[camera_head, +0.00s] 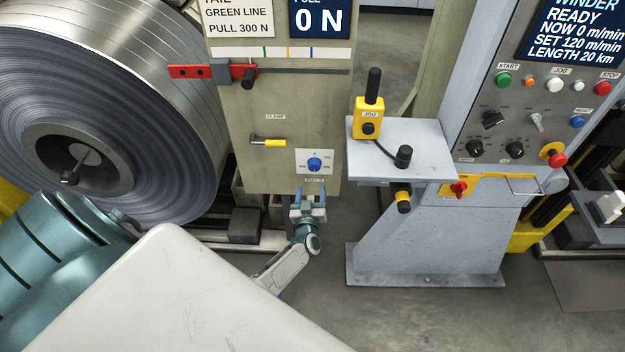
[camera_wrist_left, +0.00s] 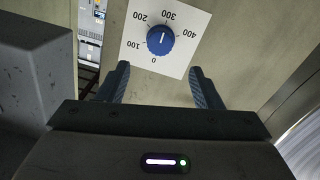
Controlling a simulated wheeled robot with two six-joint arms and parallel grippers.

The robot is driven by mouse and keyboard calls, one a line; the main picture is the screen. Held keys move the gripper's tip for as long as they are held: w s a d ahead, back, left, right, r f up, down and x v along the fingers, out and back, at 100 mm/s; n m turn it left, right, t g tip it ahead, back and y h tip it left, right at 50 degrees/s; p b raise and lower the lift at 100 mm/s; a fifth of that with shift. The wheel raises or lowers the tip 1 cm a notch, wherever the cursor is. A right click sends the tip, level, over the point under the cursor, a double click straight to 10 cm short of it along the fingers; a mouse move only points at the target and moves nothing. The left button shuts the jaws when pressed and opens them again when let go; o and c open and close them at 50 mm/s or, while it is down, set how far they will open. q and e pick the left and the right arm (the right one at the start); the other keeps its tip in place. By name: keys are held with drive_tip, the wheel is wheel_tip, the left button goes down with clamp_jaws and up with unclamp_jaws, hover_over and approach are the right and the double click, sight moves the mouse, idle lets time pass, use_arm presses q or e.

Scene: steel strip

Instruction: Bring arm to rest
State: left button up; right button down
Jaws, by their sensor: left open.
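My left gripper (camera_head: 311,192) is open and empty just below the blue dial knob (camera_head: 314,164) on the beige panel (camera_head: 240,105). In the left wrist view the two dark fingertips (camera_wrist_left: 160,70) are spread apart. The knob (camera_wrist_left: 160,40) shows beyond them on its white scale plate, apart from the fingers, its white mark pointing toward the side with 200 and 300. My left forearm link runs down from the gripper behind a pale part of my body. My right gripper is not in view.
A large steel coil (camera_head: 110,110) stands left of the panel. A yellow-handled clamp lever (camera_head: 269,142) and a red bar (camera_head: 200,71) are on the panel. A grey console (camera_head: 430,240) with a shelf and yellow jog box (camera_head: 369,118) stands right. Floor between panel and console is clear.

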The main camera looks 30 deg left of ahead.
use_arm(q)
drive_tip(key=shift+v, duration=0.85)
drive_tip(key=s+d+f+m+g+h, duration=0.3)
drive_tip(key=s+f+h, duration=0.1)
drive_tip(key=s+f, duration=0.7)
drive_tip(key=s+d+f+m+g+h, duration=0.3)
drive_tip(key=s+f, duration=0.6)
drive_tip(key=f, duration=0.3)
drive_tip(key=s+f+m+g, duration=0.1)
drive_tip(key=s+f+g, duration=0.2)
drive_tip(key=s, duration=0.7)
drive_tip(key=s+f+m+g, duration=0.1)
drive_tip(key=s+f, duration=0.3)
drive_tip(key=s, duration=0.6)
drive_tip(key=s+f+g+h, duration=0.1)
drive_tip(key=s+f+g, duration=0.2)
drive_tip(key=s, duration=0.8)
drive_tip(key=shift+f+m+g, duration=0.4)
drive_tip(key=shift+g, duration=0.4)
drive_tip(key=shift+a, duration=0.1)
